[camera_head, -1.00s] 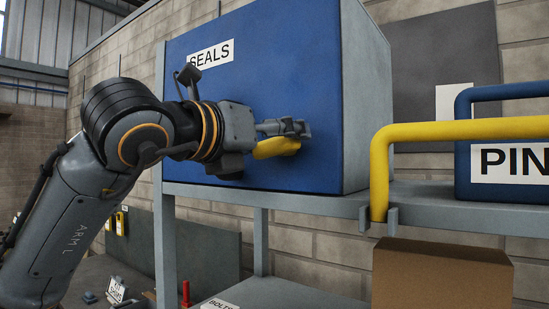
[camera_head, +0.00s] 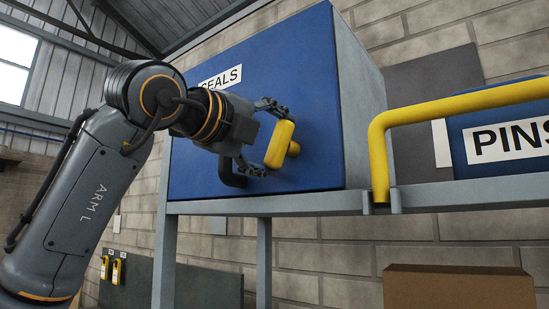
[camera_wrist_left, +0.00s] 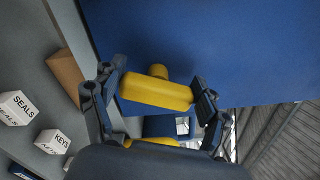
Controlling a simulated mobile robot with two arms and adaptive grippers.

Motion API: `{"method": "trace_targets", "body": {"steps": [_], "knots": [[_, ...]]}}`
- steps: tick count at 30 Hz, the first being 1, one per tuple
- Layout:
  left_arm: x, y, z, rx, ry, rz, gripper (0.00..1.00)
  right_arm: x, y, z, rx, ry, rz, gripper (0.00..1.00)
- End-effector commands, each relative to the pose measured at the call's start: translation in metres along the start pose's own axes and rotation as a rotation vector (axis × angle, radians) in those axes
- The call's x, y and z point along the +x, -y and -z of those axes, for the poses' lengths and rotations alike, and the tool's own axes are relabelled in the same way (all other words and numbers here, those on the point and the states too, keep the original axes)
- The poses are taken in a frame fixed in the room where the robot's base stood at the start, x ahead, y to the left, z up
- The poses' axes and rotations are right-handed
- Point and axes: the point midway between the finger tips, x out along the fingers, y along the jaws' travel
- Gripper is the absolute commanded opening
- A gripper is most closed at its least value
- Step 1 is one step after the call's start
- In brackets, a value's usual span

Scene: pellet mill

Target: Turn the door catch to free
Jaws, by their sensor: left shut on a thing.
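The door catch (camera_head: 281,146) is a yellow bar on a short yellow stub on the blue door (camera_head: 318,110) of the cabinet marked SEALS. In the head view the bar stands nearly upright, its top leaning a little right. My left gripper (camera_head: 270,138) has one finger above the bar and one below it. In the left wrist view my left gripper (camera_wrist_left: 155,92) is shut on the catch (camera_wrist_left: 155,93), with a finger at each end of the bar. A dark handle (camera_head: 232,176) shows partly behind the gripper. My right gripper is not in view.
A yellow rail (camera_head: 455,105) stands on the shelf edge (camera_head: 300,203) right of the cabinet, in front of a blue bin marked PINS (camera_head: 510,140). A cardboard box (camera_head: 458,288) sits below. The left wrist view also shows blocks marked SEALS (camera_wrist_left: 17,107) and KEYS (camera_wrist_left: 53,141).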

Motion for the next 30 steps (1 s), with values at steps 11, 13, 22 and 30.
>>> {"method": "trace_targets", "body": {"steps": [11, 13, 22, 30], "knots": [[0.000, -0.005, 0.001, -0.287, 0.001, 0.002, 0.43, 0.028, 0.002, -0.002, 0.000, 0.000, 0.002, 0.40], [0.000, -0.005, 0.001, -0.325, 0.001, 0.001, 0.43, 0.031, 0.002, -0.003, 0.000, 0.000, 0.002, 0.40], [0.000, -0.005, 0.001, -0.416, 0.001, 0.001, 0.43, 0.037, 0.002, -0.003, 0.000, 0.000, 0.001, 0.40], [0.000, -0.004, 0.001, -0.433, 0.000, 0.001, 0.43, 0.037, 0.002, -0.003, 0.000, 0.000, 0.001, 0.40]]}}
